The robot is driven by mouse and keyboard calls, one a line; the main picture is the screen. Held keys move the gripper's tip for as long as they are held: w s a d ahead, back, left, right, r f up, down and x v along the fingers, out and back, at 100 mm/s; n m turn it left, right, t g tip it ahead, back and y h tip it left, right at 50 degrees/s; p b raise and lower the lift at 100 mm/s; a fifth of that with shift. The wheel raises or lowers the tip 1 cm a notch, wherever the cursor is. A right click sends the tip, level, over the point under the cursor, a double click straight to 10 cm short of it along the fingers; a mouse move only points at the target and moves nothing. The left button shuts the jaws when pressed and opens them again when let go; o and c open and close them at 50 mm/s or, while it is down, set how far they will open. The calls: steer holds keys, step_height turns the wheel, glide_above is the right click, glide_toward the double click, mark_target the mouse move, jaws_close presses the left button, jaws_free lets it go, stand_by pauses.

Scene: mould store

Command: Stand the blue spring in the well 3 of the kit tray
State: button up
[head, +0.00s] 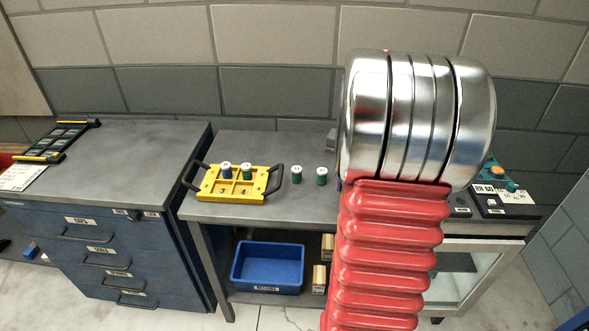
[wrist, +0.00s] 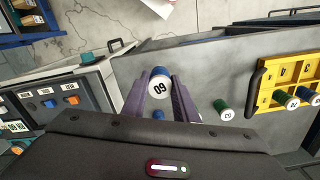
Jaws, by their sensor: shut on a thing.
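My gripper (wrist: 158,92) is shut on a blue spring (wrist: 160,72) with a numbered white cap, held above the grey bench in the wrist view. In the head view my arm hides the gripper and this spring. The yellow kit tray (head: 236,198) has dark handles and lies on the bench left of my arm; it also shows at the right in the wrist view (wrist: 262,101). A blue spring (head: 226,173) and a green spring (head: 247,173) stand in its back wells.
Two green springs (head: 296,176) (head: 321,177) stand on the bench between tray and arm. A small blue piece (wrist: 158,114) shows below the held spring. A blue bin (head: 268,266) is under the bench. A button box (head: 500,195) stands at the right.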

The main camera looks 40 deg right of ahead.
steer(key=w+a+f+n, duration=0.1)
steer(key=w+a+n, duration=0.1)
steer(key=w+a, duration=0.3)
steer(key=w+a+f+n, duration=0.1)
steer(key=w+a+n, duration=0.1)
steer(key=w+a, duration=0.3)
steer(key=w+a+f+n, duration=0.2)
steer(key=w+a, duration=0.3)
steer(key=a, duration=0.1)
steer(key=shift+w+a, duration=0.1)
steer(key=shift+a, duration=0.1)
steer(key=w+a+f+n, duration=0.2)
steer(key=w+a+n, duration=0.1)
steer(key=a, duration=0.7)
steer(key=w+a+f+n, duration=0.2)
steer(key=w+a+n, duration=0.1)
steer(key=a, duration=0.8)
steer(key=shift+w+a+n, duration=0.25)
steer(key=shift+w+n, duration=0.05)
steer(key=shift+w, duration=0.15)
steer(key=shift+s, duration=0.1)
